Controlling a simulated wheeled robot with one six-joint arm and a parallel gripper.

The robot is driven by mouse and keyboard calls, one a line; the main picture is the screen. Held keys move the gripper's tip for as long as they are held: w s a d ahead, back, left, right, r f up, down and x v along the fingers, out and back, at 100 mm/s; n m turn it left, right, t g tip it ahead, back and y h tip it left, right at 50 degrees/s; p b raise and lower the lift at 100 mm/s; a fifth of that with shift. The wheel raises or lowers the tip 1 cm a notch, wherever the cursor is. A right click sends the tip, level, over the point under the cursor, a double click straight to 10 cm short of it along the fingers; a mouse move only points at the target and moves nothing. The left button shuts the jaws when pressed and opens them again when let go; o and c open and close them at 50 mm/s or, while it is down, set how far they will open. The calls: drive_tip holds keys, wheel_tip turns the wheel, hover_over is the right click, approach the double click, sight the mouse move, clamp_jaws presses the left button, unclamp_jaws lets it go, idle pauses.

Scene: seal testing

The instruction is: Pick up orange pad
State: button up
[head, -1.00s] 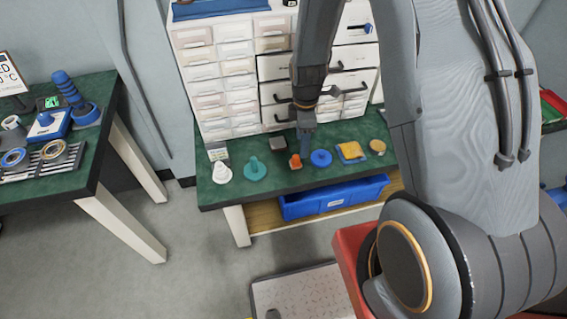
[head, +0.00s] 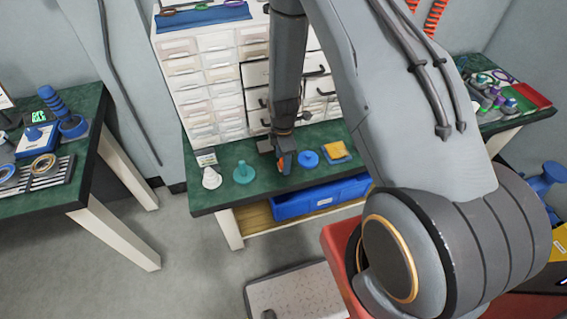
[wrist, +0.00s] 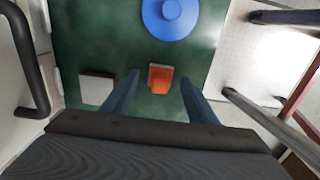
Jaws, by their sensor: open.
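The small orange pad (wrist: 160,78) sits on the green bench top in the wrist view, near the middle. My gripper (wrist: 159,84) is open, with one dark blue finger on each side of the pad and a visible gap to each. In the head view my gripper (head: 283,150) is low over the bench and partly hides the orange pad (head: 287,163). I cannot tell the exact height of the fingertips above the bench.
A blue round piece (wrist: 170,16) lies just beyond the pad. A grey-white square block (wrist: 97,89) is to its left. A teal piece (head: 243,172), a white piece (head: 211,178) and a blue tray with a yellow cloth (head: 335,151) share the bench. Drawers (head: 205,75) stand behind.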

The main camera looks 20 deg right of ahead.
drive_tip(key=shift+f, duration=0.35)
drive_tip(key=c, duration=1.2)
drive_tip(key=shift+c, duration=0.2)
drive_tip(key=shift+r, duration=0.1)
drive_tip(key=shift+r+b, duration=1)
drive_tip(key=shift+r, duration=3.95)
drive_tip(key=o, duration=0.5)
drive_tip(key=shift+c, duration=1.4)
